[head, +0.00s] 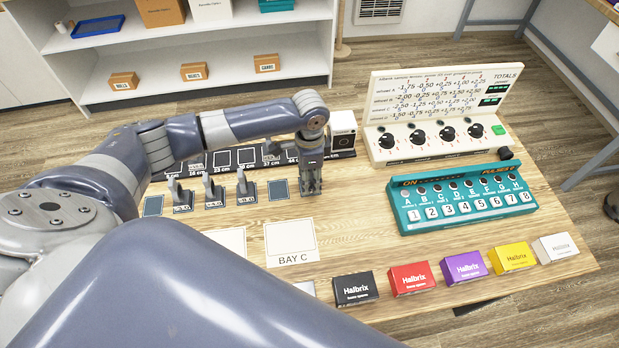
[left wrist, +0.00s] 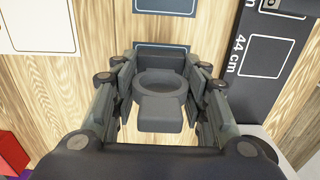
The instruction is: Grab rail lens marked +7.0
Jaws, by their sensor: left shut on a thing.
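My left gripper (head: 311,186) is at the right end of the row of rail lenses. In the left wrist view the gripper (left wrist: 160,105) has its fingers on both sides of a dark grey lens (left wrist: 160,121), a ring with a broad tab, and is shut on it. No mark on this lens is legible. It is over or close to a dark blue square pad; I cannot tell if it touches. Three other grey lenses (head: 181,197), (head: 212,189), (head: 245,188) stand upright to the left, their labels too small to read surely. My right gripper is not in view.
A dark rail with cm marks (head: 222,172) lies behind the lenses. Bare blue pads (head: 278,191), (head: 153,206) flank the standing lenses. A teal button panel (head: 465,199) and a cream knob console (head: 425,146) are right. Several coloured Halbrix boxes (head: 410,278) line the front.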

